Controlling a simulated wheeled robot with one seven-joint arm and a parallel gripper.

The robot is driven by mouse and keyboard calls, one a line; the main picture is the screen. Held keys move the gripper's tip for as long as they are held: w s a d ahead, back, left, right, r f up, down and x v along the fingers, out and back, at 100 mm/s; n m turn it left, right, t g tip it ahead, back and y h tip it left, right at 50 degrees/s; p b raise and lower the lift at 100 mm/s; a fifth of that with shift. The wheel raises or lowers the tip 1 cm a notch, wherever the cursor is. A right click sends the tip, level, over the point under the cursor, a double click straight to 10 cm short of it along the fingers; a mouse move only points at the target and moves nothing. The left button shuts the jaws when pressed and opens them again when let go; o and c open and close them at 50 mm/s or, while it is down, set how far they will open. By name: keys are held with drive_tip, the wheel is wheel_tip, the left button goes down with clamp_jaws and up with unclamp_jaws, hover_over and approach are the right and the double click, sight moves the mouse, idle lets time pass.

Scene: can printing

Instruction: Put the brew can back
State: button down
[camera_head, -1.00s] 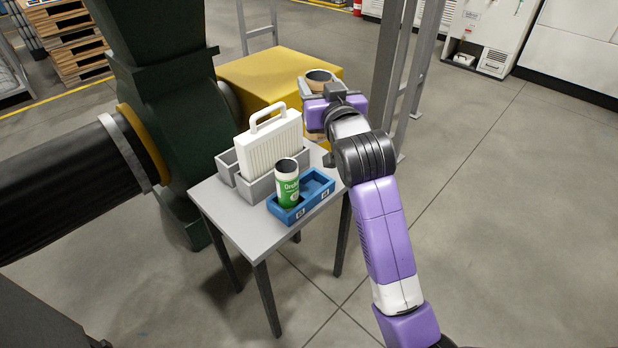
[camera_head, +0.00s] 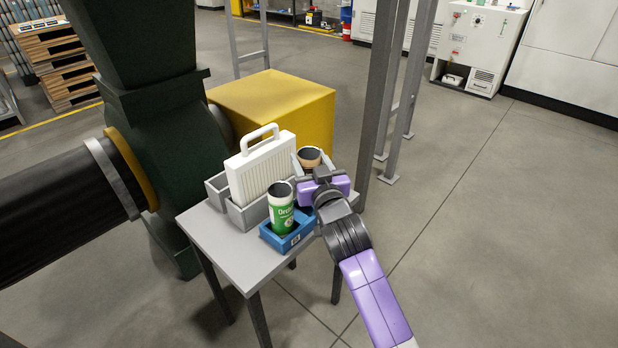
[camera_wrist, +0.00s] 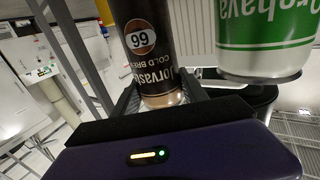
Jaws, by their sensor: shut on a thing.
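The holder stands on a small grey table (camera_head: 215,240). A white ribbed panel with a handle (camera_head: 262,165) stands in a grey bin (camera_head: 243,212) behind it. A yellow box (camera_head: 270,100) and a grey metal post (camera_head: 382,90) are behind. The floor at right is clear.

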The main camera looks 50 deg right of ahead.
drive_tip(key=shift+f+b, duration=0.55)
drive_tip(key=shift+f, duration=1.65)
drive_tip(key=shift+f, duration=0.15)
drive_tip(key=c, duration=0.9)
unclamp_jaws()
